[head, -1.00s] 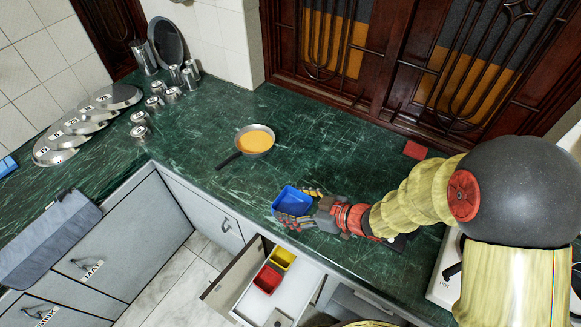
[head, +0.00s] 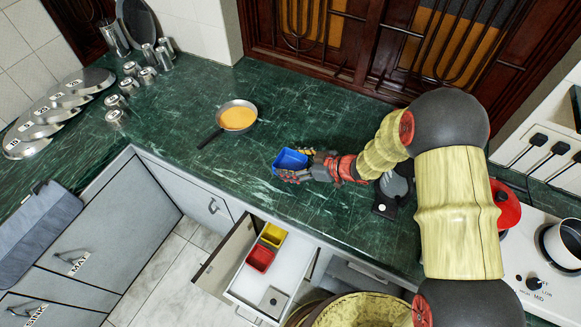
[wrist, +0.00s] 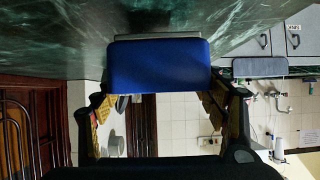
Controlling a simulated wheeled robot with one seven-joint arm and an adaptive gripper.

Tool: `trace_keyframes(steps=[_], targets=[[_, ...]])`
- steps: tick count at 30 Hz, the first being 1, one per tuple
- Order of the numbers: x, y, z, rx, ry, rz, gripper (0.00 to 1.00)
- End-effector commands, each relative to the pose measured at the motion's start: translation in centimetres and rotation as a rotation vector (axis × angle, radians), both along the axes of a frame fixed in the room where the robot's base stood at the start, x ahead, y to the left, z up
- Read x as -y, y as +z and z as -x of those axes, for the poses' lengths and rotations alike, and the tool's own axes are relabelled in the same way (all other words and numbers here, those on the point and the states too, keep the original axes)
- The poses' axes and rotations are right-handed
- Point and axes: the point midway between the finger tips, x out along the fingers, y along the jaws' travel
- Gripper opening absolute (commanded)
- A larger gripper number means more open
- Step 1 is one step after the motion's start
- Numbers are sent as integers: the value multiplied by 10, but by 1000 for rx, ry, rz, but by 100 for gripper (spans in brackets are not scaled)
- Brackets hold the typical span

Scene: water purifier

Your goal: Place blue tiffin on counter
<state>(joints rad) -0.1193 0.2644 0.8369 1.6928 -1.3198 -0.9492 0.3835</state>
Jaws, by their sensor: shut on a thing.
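The blue tiffin (head: 290,160) is a small open-topped blue box, held between the fingers of my gripper (head: 300,168) at the green marble counter (head: 240,182). In the wrist view the tiffin (wrist: 160,66) fills the space between my fingers (wrist: 160,110), and the counter surface (wrist: 60,35) shows close beside it. In the head view the tiffin is over the counter, right of the pan and back from the front edge. I cannot tell whether its base touches the counter.
A pan (head: 237,117) with orange contents is on the counter to the left. Steel plates (head: 60,105) and cups (head: 130,80) stand farther left. An open drawer (head: 265,275) below holds a red box (head: 260,258) and a yellow box (head: 273,235). A stove (head: 540,265) is at right.

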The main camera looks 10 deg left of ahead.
Motion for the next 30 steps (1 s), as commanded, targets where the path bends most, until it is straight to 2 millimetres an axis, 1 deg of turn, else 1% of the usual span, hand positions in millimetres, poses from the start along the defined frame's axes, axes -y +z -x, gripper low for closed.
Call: trace_keyframes(steps=[1, 3, 11, 15, 16, 25, 30], targets=[[0, -13, 2, -4, 0, 1, 41], [0, -20, 1, -2, 0, 0, 41], [0, -19, 1, 0, 0, 0, 41], [0, -23, 1, -1, 0, 1, 41], [0, -22, 1, -1, 0, 1, 74], [0, -22, 1, -1, 0, 1, 90], [0, -22, 1, -1, 0, 1, 90]])
